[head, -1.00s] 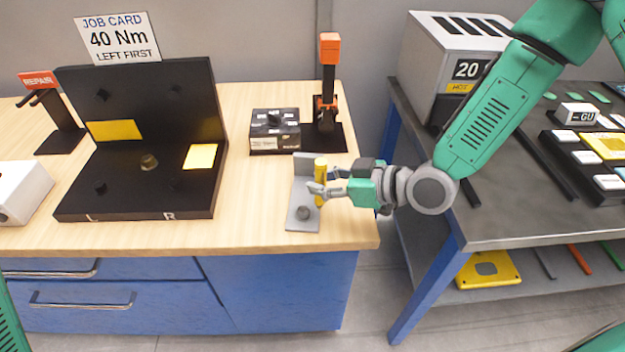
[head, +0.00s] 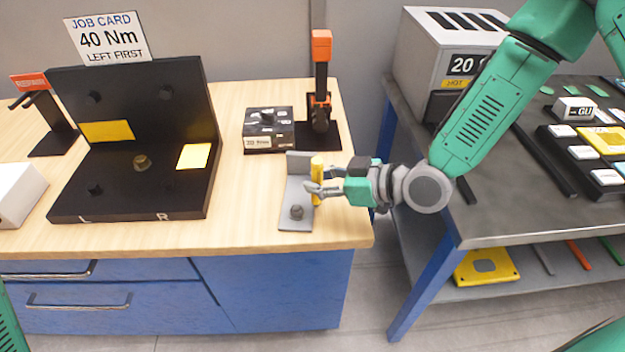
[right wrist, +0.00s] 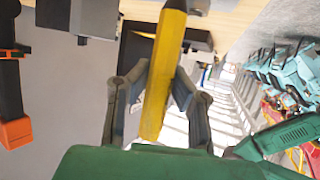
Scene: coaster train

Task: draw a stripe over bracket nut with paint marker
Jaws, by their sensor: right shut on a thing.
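The grey L-shaped bracket (head: 294,222) stands near the right end of the wooden bench, its upright plate at the back. Its dark nut (head: 296,212) sits on the flat foot towards the front. In the right wrist view the marker (right wrist: 163,80) runs between both fingers (right wrist: 157,98); a dark grey end is at the top. I see no stripe on the nut. My left gripper is out of view.
A black fixture (head: 130,205) marked L and R stands on the left of the bench (head: 240,225). Behind the bracket are a small dark box (head: 270,142) and an orange-topped tool in a stand (head: 321,90). A gap separates the bench from the grey table (head: 490,215).

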